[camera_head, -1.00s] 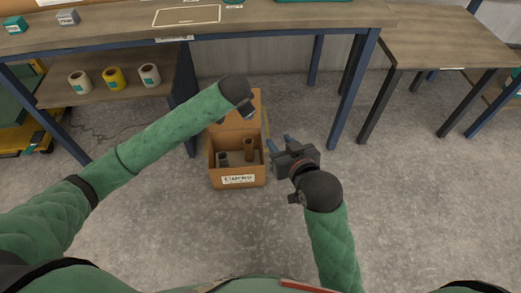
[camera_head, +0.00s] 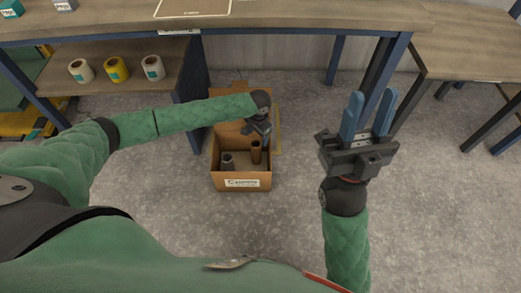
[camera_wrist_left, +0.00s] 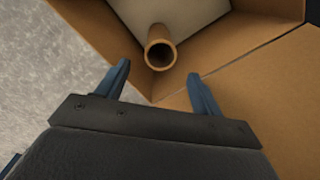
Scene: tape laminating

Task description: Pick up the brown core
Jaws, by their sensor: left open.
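The brown core (camera_head: 256,152) is a hollow tube standing upright in the right part of a cardboard box (camera_head: 242,183) on the floor. My left gripper (camera_head: 262,136) is over the box, just above the core; its fingers are hard to make out in the head view. In the left wrist view the left gripper (camera_wrist_left: 160,86) is open and empty, and the core (camera_wrist_left: 160,50) shows beyond the fingertips, roughly between them, near a box corner. My right gripper (camera_head: 368,112) is open and empty, right of the box, fingers pointing away from me.
A grey core (camera_head: 228,163) stands in the left part of the box. A workbench (camera_head: 290,15) is behind, with a lower shelf (camera_head: 110,95) holding white and yellow rolls. The bench leg (camera_head: 384,95) is close behind my right gripper. Floor around the box is clear.

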